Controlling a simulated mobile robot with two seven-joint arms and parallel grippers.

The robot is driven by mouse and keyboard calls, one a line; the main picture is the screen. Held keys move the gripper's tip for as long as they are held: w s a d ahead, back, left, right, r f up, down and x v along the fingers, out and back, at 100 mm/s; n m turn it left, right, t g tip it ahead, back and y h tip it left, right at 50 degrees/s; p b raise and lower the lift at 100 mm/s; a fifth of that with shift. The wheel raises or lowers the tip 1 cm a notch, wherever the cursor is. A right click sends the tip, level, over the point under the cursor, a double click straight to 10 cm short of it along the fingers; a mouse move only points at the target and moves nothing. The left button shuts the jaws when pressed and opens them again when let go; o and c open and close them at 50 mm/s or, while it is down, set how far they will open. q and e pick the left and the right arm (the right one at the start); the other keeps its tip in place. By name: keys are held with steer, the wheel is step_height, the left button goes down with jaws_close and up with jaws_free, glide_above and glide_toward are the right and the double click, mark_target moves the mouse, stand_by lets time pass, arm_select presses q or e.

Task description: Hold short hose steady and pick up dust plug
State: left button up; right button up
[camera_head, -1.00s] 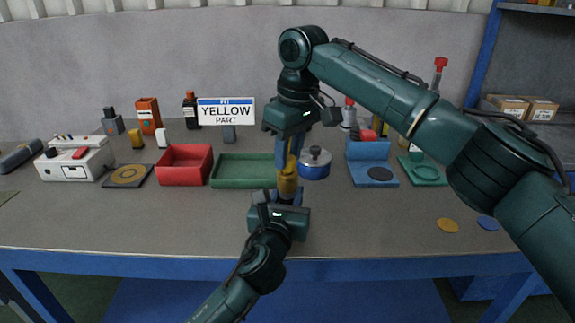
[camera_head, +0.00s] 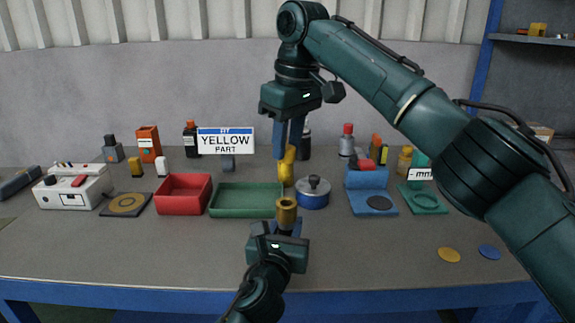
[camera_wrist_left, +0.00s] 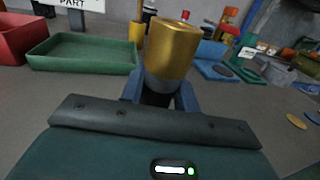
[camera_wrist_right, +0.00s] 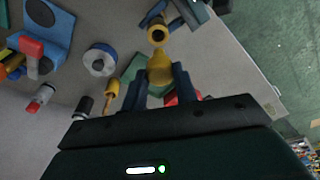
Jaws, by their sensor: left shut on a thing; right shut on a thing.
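My left gripper (camera_head: 286,232) is shut on the short hose, whose brass end (camera_head: 286,212) points up. This end also shows large in the left wrist view (camera_wrist_left: 172,48). My right gripper (camera_head: 288,148) is shut on the yellow dust plug (camera_head: 286,170) above the hose, with a visible gap between them. In the right wrist view the plug (camera_wrist_right: 160,68) sits between the fingertips, and the hose's round open mouth (camera_wrist_right: 157,34) faces the camera. The lower part of the hose is hidden by the left gripper.
A green tray (camera_head: 245,211) and a red bin (camera_head: 183,207) stand behind the grippers. A blue round pot (camera_head: 313,200) and a blue stand (camera_head: 385,205) are to the right. A white box (camera_head: 75,198) is far left. The front tabletop is mostly clear.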

steer(key=shift+r, duration=0.8)
arm_select(q)
steer(key=o, duration=1.2)
steer(key=shift+s, duration=0.1)
